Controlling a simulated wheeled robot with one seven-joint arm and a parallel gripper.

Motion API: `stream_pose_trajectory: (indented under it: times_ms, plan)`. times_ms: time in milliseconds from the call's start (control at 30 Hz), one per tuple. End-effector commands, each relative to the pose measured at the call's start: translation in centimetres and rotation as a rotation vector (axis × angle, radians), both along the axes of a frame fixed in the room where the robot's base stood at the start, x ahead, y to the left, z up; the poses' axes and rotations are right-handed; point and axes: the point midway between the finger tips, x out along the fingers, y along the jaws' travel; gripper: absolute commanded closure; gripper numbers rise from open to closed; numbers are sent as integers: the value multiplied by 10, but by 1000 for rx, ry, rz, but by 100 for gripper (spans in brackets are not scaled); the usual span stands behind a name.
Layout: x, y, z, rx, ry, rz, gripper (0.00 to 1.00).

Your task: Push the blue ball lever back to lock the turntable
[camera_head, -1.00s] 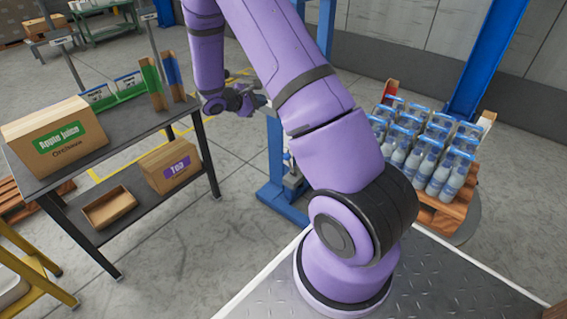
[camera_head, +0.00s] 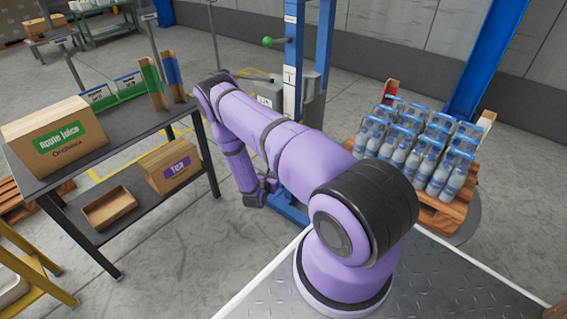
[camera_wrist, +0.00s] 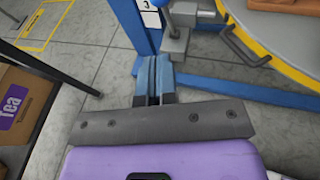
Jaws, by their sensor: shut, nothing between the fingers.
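A blue post (camera_head: 291,75) carries a lever with a green ball (camera_head: 267,42). A blue base beam (camera_wrist: 235,90) runs right along the floor. Bottles on a wooden pallet (camera_head: 440,213) stand on the turntable. A dark table (camera_head: 128,148) with boxes is at left.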

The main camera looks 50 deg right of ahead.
Motion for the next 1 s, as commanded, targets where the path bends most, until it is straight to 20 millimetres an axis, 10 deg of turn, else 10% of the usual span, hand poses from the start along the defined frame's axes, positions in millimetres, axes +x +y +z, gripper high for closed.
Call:
stream_pose_trajectory:
  times_ms: [533,1000]
  plan:
    - [0,-6,-8,2,6,9,100]
    - [30,-77,-31,2,3,6,100]
